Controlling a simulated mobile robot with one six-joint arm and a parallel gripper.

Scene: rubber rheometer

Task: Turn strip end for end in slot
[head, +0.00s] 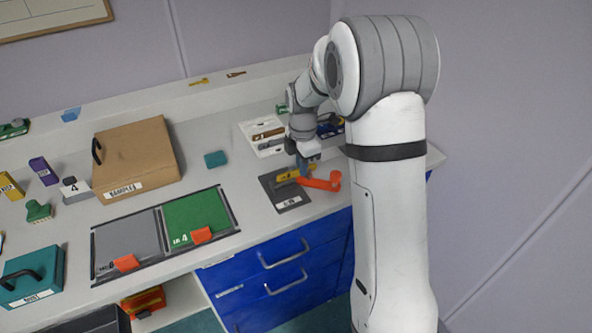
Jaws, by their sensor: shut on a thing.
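A dark grey plate (272,192) with a white label lies near the front edge of the worktop. A yellow strip (288,175) is at its upper part. My gripper (303,173) points down at the right part of the strip and is shut on it. The fingertips are small here, and I cannot tell whether the strip is seated in a slot or raised a little. An orange-red piece with a round end (322,183) lies just right of the fingers, across the plate's right side.
A white card with brown and dark strips (264,147) lies behind the plate. A green panel (194,217) and a grey panel (127,247) with orange tabs are to the left. A brown case (137,163) and a teal block (216,159) stand farther back. Blue drawers (285,270) are below.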

